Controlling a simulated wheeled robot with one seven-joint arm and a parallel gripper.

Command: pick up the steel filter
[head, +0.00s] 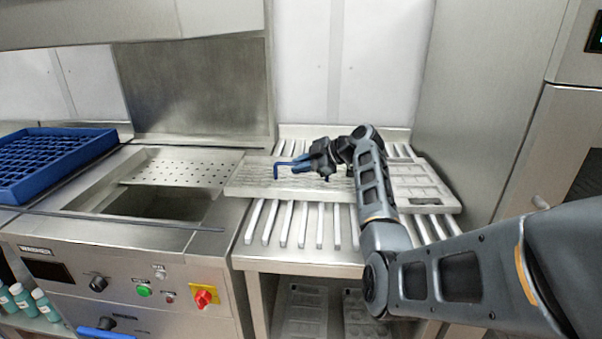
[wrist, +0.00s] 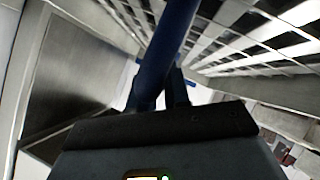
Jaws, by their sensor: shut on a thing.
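The steel filter (head: 252,182) is a flat, pale metal panel with a fine grid pattern. In the head view it spans the gap between the washer's right edge and the slatted rack. A blue handle (head: 281,166) stands up over it. My gripper (head: 306,163) is shut on this handle, above the panel. In the wrist view the blue bar (wrist: 172,45) runs up from between the jaws. My gripper and arm hide part of the filter's right side. I cannot tell whether the filter is clear of the surfaces below.
A washer basin with a perforated plate (head: 180,173) is at left, with a blue crate (head: 55,160) beyond it. A slatted rack (head: 290,230) lies below my gripper. A pale mould tray (head: 425,187) lies on its right. Steel walls stand behind and right.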

